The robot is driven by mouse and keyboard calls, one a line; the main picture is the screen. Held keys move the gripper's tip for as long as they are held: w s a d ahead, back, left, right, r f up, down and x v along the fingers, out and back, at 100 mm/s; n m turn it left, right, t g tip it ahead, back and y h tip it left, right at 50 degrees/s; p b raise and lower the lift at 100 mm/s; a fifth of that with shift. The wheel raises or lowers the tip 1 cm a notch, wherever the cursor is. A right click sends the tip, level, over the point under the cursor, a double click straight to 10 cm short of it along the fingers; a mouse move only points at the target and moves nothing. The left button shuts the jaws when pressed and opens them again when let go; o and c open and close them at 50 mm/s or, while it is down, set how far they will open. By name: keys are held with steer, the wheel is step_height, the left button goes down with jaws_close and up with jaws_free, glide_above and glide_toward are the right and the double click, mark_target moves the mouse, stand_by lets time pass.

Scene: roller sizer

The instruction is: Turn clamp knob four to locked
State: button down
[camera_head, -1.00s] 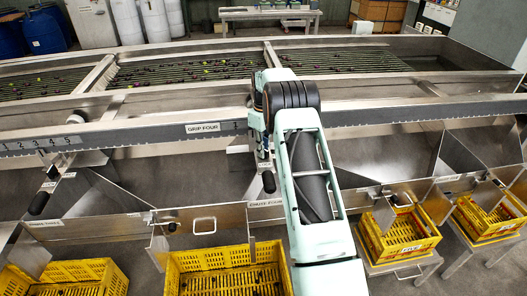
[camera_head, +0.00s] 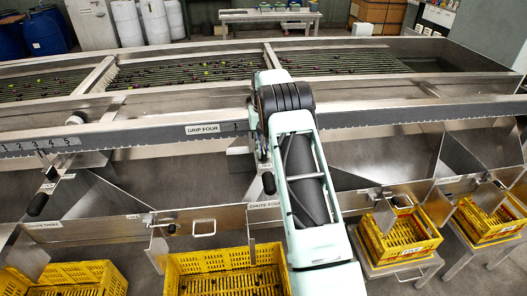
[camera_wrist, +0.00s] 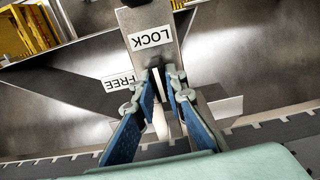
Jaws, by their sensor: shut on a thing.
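In the wrist view my gripper (camera_wrist: 165,76) has its two blue-padded fingers closed on clamp knob four. The knob is almost wholly hidden between the fingertips, so I cannot tell which way it points. A white LOCK label (camera_wrist: 151,38) is on the metal strip just beyond the fingertips. A FREE label (camera_wrist: 122,83) is to the left of the fingers. In the head view the GRIP FOUR label (camera_head: 202,129) is on the long grey rail, left of my arm. My arm covers most of the gripper there.
A black handle (camera_head: 268,183) hangs just below my gripper, near the CHUTE FOUR label (camera_head: 265,205). Yellow crates (camera_head: 225,258) stand under the chutes. Another black handle (camera_head: 38,204) is at the left. The long toothed rail (camera_head: 120,138) runs across behind the chutes.

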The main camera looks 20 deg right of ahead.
mark_target(263, 150)
stand_by(0.3)
steer(key=c, duration=2)
jaws_free()
steer(key=shift+o, duration=0.2)
step_height(263, 150, up, 12)
steer(key=shift+r, duration=0.15)
